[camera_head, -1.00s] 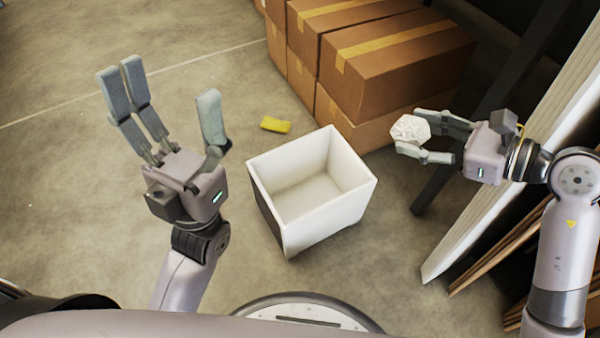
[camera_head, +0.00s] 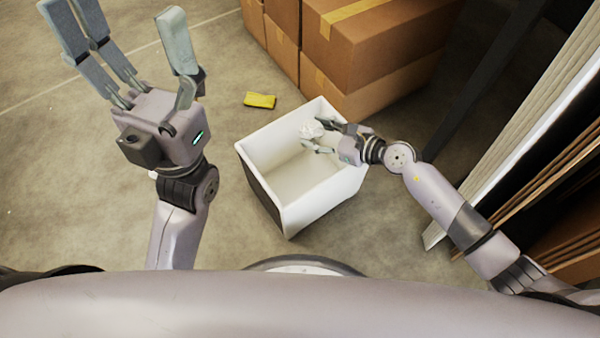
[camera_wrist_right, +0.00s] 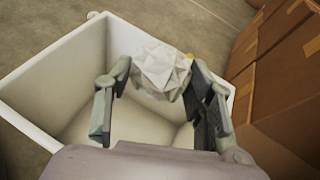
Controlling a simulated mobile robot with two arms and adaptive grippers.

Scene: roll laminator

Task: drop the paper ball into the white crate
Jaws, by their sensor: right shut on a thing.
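The white crate (camera_head: 290,205) stands on the floor in the middle of the head view, its inside empty where I can see it. My right gripper (camera_head: 318,137) is shut on the crumpled white paper ball (camera_head: 310,129) and holds it over the crate's opening, near the right side. In the right wrist view the paper ball (camera_wrist_right: 161,70) sits between the fingertips, with the crate (camera_wrist_right: 50,75) behind and below it. My left gripper (camera_head: 130,55) is open and empty, raised to the left of the crate.
Brown cardboard boxes (camera_head: 375,45) are stacked behind the crate. A yellow item (camera_head: 260,100) lies on the floor beyond the crate. White and brown panels (camera_head: 530,140) lean at the right. The floor at the left is clear.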

